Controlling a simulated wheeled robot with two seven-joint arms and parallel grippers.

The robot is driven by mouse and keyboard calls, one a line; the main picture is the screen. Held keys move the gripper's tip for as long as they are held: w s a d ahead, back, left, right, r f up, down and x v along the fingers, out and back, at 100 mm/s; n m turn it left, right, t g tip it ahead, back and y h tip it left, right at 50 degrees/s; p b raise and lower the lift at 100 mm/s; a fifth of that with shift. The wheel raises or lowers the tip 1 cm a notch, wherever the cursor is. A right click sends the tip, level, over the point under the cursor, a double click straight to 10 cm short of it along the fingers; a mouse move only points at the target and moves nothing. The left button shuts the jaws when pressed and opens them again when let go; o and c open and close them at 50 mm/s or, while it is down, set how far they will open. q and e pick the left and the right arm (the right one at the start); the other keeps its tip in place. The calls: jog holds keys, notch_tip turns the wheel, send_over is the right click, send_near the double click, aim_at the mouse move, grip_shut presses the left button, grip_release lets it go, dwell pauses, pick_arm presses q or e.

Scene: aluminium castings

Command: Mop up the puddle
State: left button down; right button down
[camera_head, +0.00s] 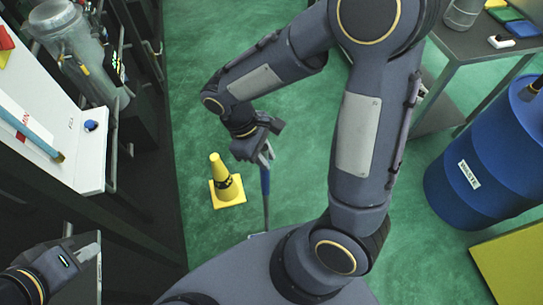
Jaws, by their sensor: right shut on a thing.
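My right gripper (266,155) is over the green floor in the middle of the view. It is shut on the upper part of a thin, upright mop handle (265,200), which is blue and runs down toward my base. The mop's lower end is hardly visible beside my base, and I cannot make out its head. My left gripper (92,252) is at the lower left, away from the mop; its finger gap is not clear. I cannot make out a puddle on the mottled green floor; my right arm and base hide part of it.
A yellow cone (228,184) with a dark band stands just left of the mop handle. A blue drum (480,165) and a yellow platform (515,262) are at the right. A grey table (478,45) is at the upper right. A white shelf (85,150) lines the left.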

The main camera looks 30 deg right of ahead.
jog(key=shift+n, duration=0.4)
jog(key=b+x, duration=0.4)
jog(key=x, duration=0.1)
jog(key=shift+a, duration=0.1)
